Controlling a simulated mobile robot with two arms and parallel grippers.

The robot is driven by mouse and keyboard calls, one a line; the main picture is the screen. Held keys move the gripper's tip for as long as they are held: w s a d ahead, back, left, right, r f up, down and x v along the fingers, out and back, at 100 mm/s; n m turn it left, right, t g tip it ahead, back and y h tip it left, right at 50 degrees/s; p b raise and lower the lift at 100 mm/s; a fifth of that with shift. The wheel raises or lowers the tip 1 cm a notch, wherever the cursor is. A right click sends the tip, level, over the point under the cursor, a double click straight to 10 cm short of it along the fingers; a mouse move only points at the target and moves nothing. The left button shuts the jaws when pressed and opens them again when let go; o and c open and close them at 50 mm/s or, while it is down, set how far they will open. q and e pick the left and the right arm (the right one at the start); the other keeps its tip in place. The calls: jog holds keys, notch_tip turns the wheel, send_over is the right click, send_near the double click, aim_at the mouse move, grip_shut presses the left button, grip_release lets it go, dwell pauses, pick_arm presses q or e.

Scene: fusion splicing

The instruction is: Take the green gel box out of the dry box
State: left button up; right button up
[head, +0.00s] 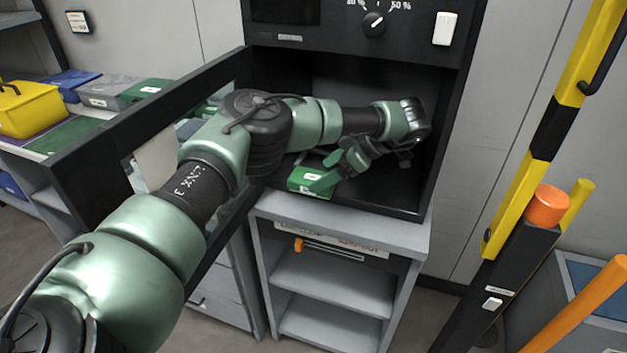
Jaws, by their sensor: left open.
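The green gel box (311,183) sits on the floor of the dry box, near its front left, with a pale label on its top. The dry box (432,165) is a black cabinet with its door (88,160) swung open to the left. My left arm reaches in through the opening. My left gripper (331,172) is inside, open, pointing down and left at the green gel box. Its fingers overlap the box in this view, so I cannot tell whether they touch it. My right gripper is not in view.
A grey shelf stand (335,285) carries the dry box. At left, a counter holds a yellow case (28,110), a grey box (108,92) and another green box (146,90). Yellow-black and orange posts (560,110) stand at right.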

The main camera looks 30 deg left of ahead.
aim_at(312, 177)
pick_arm(q)
jog(key=x, duration=0.3)
jog(key=p+x, duration=0.1)
jog(key=x, duration=0.1)
jog(key=shift+w+a, duration=0.15)
jog(key=shift+w, duration=0.15)
jog(key=c, duration=1.7)
jog(key=shift+o, duration=0.2)
jog(key=shift+r, duration=0.1)
